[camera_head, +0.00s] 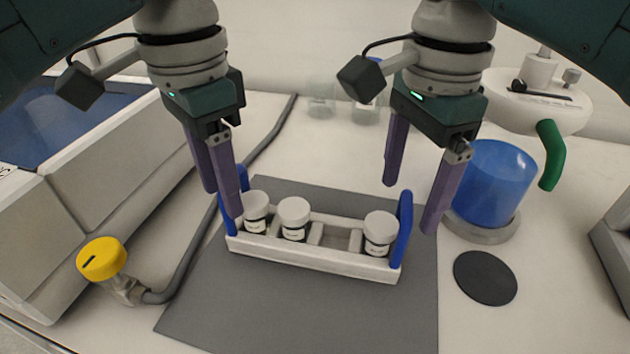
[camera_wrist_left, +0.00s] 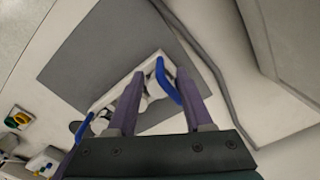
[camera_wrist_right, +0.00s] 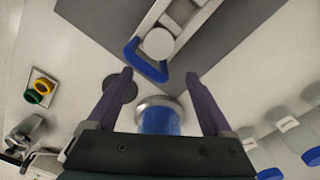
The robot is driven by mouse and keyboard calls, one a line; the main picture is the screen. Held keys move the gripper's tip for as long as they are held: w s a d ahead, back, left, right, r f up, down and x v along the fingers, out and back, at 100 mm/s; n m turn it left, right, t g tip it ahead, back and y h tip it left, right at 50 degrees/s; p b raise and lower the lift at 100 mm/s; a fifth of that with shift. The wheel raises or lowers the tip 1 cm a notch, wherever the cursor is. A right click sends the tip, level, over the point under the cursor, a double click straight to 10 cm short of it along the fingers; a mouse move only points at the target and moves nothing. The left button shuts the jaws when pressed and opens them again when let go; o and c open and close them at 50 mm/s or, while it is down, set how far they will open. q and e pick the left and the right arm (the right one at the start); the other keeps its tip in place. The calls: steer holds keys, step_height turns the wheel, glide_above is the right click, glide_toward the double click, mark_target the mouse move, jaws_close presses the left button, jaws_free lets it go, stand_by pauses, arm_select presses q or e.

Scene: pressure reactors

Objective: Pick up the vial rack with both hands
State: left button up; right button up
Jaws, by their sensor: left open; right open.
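The white vial rack (camera_head: 312,258) stands on a grey mat with a blue handle at each end and several white-capped vials in it. In the left wrist view, that blue handle (camera_wrist_left: 167,82) shows between the fingers of my left gripper (camera_wrist_left: 158,100). My right gripper (camera_head: 410,208) is open by the right blue handle (camera_head: 404,228), with one finger on either side in the picture. In the right wrist view, this handle (camera_wrist_right: 146,64) lies beyond the fingertips. I see no contact.
The grey mat (camera_head: 300,315) is clear in front of the rack. A yellow-capped valve (camera_head: 101,259) and a grey hose (camera_head: 176,278) lie left. A blue vessel (camera_head: 492,185) and a black disc (camera_head: 485,278) are at the right.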

mark_target(235, 233)
arm_select(q)
steer(key=shift+f, duration=2.7)
arm_select(e)
steer(key=shift+f, duration=2.65)
arm_select(q)
jaws_close()
arm_select(e)
steer(key=c, duration=0.8)
arm_select(q)
steer(key=shift+d, duration=0.15)
arm_select(e)
steer(key=shift+a, duration=0.15)
jaws_close()
